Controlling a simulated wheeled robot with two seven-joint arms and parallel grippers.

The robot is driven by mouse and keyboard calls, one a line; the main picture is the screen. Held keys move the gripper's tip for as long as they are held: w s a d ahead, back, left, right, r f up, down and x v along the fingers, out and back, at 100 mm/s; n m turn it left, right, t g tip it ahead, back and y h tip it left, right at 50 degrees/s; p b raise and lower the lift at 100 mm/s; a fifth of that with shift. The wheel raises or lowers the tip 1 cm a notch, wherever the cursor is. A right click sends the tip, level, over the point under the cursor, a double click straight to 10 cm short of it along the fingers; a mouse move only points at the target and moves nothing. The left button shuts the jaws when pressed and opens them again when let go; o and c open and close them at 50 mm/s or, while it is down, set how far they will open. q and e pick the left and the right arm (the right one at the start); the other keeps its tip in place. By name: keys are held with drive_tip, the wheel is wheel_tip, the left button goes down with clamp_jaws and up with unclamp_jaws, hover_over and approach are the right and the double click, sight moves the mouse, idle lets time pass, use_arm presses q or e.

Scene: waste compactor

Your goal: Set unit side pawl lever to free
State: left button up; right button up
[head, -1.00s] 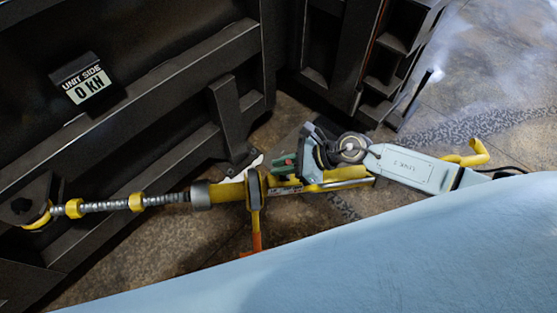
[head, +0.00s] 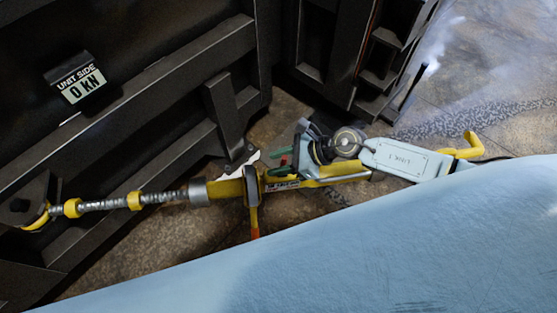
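The yellow unit side ratchet tensioner (head: 225,189) lies across the view, its threaded rod running left to a bracket on the dark unit. Its ratchet handle (head: 254,212) points down, with an orange grip partly covered by my pale blue body. My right gripper (head: 283,164) is at the tensioner's ratchet housing, just right of the handle's top. Its two green fingertips show apart, with a narrow gap between them. I cannot make out the pawl lever or its position; it is small or hidden at the fingertips. My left gripper is not in view.
A display (head: 81,85) on the dark unit reads "UNIT SIDE 0 KN". The dark ribbed steel frame (head: 228,110) stands behind and left of the tensioner. A yellow hook (head: 472,147) shows at the right. Open floor (head: 500,75) lies at the upper right.

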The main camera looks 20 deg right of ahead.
drive_tip(key=v, duration=0.5)
drive_tip(key=shift+d+p, duration=0.15)
drive_tip(key=shift+p, duration=0.15)
drive_tip(key=s+d, duration=0.1)
drive_tip(key=d, duration=0.1)
drive_tip(key=d+b, duration=0.1)
drive_tip(key=s+d, duration=0.1)
drive_tip(key=d, duration=0.1)
drive_tip(key=shift+s+d+f, duration=0.15)
drive_tip(key=shift+s+d, duration=0.2)
drive_tip(key=d, duration=0.1)
drive_tip(key=s+d, duration=0.1)
drive_tip(key=d+b, duration=0.1)
drive_tip(key=d, duration=0.1)
drive_tip(key=shift+s, duration=0.4)
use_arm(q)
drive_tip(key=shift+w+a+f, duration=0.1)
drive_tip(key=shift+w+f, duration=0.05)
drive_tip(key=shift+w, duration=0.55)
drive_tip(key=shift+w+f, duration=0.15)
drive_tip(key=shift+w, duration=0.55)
use_arm(e)
drive_tip(key=shift+s+d, duration=0.2)
drive_tip(key=shift+d, duration=0.3)
